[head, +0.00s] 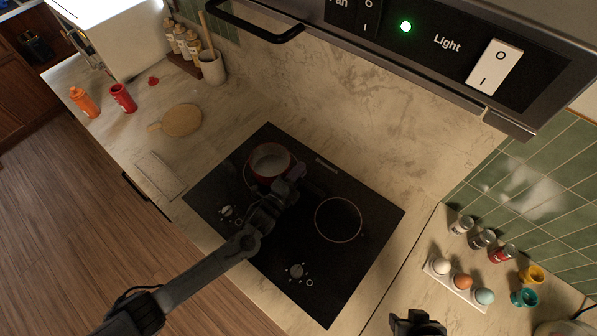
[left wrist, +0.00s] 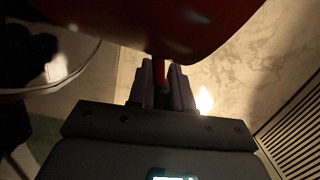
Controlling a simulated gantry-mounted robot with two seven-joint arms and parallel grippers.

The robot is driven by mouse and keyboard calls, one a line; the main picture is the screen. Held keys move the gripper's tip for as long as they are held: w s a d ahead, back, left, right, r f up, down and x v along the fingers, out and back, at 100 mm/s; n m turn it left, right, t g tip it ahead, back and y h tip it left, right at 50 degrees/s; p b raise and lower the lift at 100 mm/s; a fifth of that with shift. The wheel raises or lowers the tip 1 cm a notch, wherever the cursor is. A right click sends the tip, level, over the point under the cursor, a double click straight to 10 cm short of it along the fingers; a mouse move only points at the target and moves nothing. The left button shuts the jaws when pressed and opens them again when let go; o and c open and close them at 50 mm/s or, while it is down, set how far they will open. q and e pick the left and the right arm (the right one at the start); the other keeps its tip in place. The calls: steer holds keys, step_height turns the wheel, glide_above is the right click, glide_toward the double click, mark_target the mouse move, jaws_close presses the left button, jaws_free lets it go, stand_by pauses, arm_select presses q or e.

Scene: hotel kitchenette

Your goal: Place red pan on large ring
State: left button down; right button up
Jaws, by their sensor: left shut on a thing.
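The red pan (head: 270,161), with a pale inside, is over the upper left part of the black cooktop (head: 325,270). My left gripper (head: 292,179) is at its lower right side. In the left wrist view the fingers (left wrist: 162,82) are shut on the red handle (left wrist: 158,70) below the pan body (left wrist: 150,22). One ring (head: 338,219) lies bare to the right of the pan. Another ring is mostly hidden under the pan. I cannot tell whether the pan touches the glass. My right gripper (head: 417,322) is at the bottom edge, its jaws unclear.
An egg tray (head: 456,284), small tins and cups stand on the right counter. A wooden board (head: 182,120), bottles and a utensil crock (head: 212,68) are at left. A hood (head: 440,70) overhangs the back.

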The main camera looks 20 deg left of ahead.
arm_select(q)
steer(key=c, duration=1)
jaws_free()
steer(key=shift+c, duration=0.2)
